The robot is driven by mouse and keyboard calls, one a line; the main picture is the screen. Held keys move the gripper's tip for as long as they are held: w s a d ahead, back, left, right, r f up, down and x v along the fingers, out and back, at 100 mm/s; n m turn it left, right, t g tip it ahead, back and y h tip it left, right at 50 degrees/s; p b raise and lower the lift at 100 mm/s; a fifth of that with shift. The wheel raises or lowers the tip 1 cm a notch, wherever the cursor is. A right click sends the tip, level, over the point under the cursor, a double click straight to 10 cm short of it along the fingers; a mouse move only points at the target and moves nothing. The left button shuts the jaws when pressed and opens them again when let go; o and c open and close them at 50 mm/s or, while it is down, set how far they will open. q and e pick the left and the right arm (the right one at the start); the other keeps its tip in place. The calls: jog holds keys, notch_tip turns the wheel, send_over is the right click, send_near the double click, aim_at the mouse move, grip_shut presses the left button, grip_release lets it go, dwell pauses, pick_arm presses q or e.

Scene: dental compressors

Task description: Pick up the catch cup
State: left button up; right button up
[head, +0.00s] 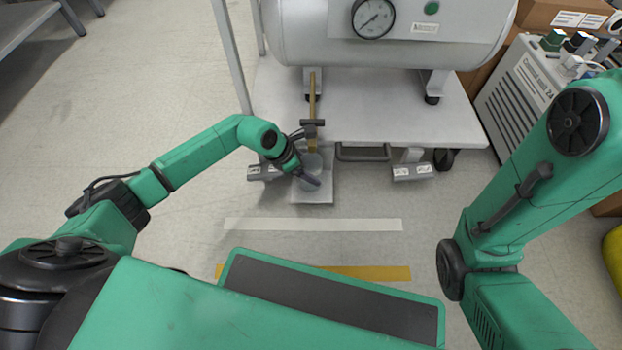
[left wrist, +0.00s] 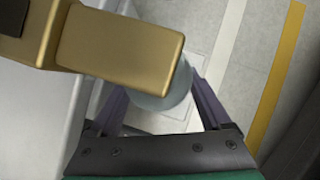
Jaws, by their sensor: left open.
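The catch cup (head: 312,168) is a translucent pale grey-blue cup on a light square plate (head: 318,197) on the floor, below the brass drain pipe (head: 312,100) of the compressor. In the left wrist view the cup (left wrist: 172,98) is partly hidden behind a brass block (left wrist: 120,50). My left gripper (head: 310,178) is at the cup, and its fingers (left wrist: 160,108) show open on either side of it in the left wrist view. Whether the fingers touch the cup cannot be told. My right arm shows at the right, but its gripper is out of view.
The compressor tank (head: 390,45) with its gauge stands on a white wheeled platform (head: 370,110) just behind the cup. Small grey feet or pedals (head: 412,172) flank the plate. White (head: 312,225) and yellow (head: 370,273) floor stripes lie in front, with open floor to the left.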

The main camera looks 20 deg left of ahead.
pick_arm(q)
jog(key=shift+r, duration=0.2)
jog(key=c, duration=1)
